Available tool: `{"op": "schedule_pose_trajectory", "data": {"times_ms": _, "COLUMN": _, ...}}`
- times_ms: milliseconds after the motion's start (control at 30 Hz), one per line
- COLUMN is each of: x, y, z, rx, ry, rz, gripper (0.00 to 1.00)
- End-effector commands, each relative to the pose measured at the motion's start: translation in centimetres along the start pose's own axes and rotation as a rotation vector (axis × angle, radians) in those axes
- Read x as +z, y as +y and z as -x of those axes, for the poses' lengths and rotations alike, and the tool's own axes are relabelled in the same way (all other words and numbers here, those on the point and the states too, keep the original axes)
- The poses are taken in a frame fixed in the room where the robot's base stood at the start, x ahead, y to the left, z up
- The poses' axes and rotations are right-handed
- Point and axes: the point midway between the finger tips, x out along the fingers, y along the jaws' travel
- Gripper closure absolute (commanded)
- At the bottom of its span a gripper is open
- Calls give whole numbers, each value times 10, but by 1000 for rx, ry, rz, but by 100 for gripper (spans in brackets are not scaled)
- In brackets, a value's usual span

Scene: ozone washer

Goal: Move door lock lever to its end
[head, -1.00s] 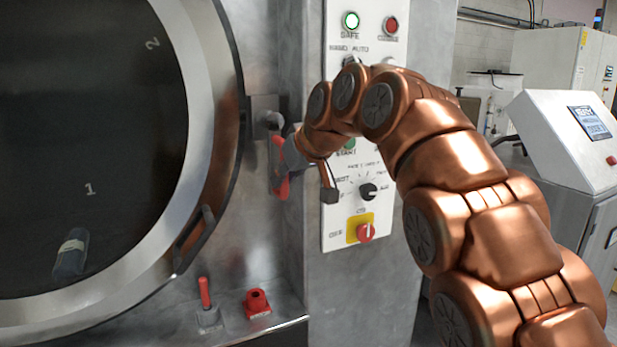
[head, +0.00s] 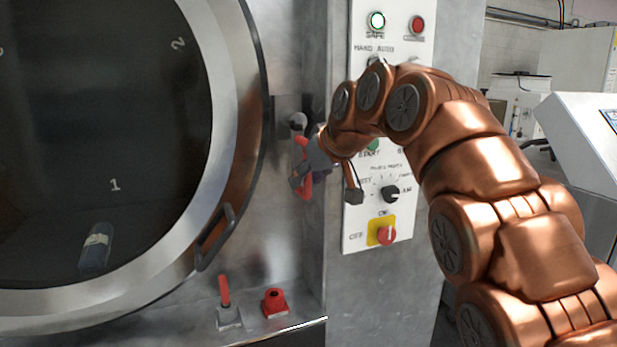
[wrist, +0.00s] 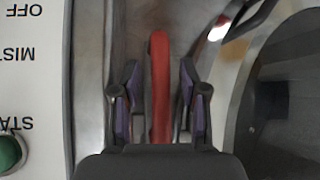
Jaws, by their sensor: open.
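The red door lock lever (head: 303,150) is on the machine's front, just right of the round door, below a grey metal fitting. In the wrist view the red lever (wrist: 160,85) stands upright in the picture between my two fingers. My gripper (wrist: 158,78) is open around it, with a visible gap on each side. In the head view my gripper (head: 301,180) is at the lever and hides part of it.
The control panel (head: 362,225) with knobs and a red switch is close right of my gripper. The round door (head: 240,130) with its handle (head: 215,237) is left. A smaller red-handled lever (head: 224,290) and a red knob (head: 274,302) sit below on a ledge.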

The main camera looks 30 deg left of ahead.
Motion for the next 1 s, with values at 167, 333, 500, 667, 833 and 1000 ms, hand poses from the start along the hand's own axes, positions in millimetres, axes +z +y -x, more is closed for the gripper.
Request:
{"op": "schedule_pose_trajectory", "data": {"times_ms": 167, "x": 0, "y": 0, "z": 0, "rx": 0, "ry": 0, "rz": 0, "gripper": 57}}
{"op": "schedule_pose_trajectory", "data": {"times_ms": 333, "x": 0, "y": 0, "z": 8, "rx": 0, "ry": 0, "rz": -1, "gripper": 57}}
{"op": "schedule_pose_trajectory", "data": {"times_ms": 500, "x": 0, "y": 0, "z": 27, "rx": 0, "ry": 1, "rz": -1, "gripper": 57}}
{"op": "schedule_pose_trajectory", "data": {"times_ms": 667, "x": -2, "y": -1, "z": 57, "rx": 2, "ry": 5, "rz": 1, "gripper": 57}}
{"op": "schedule_pose_trajectory", "data": {"times_ms": 833, "x": -2, "y": 0, "z": 91, "rx": 2, "ry": 7, "rz": 1, "gripper": 57}}
{"op": "schedule_pose_trajectory", "data": {"times_ms": 1000, "x": 0, "y": -1, "z": 112, "rx": 0, "ry": 0, "rz": 1, "gripper": 57}}
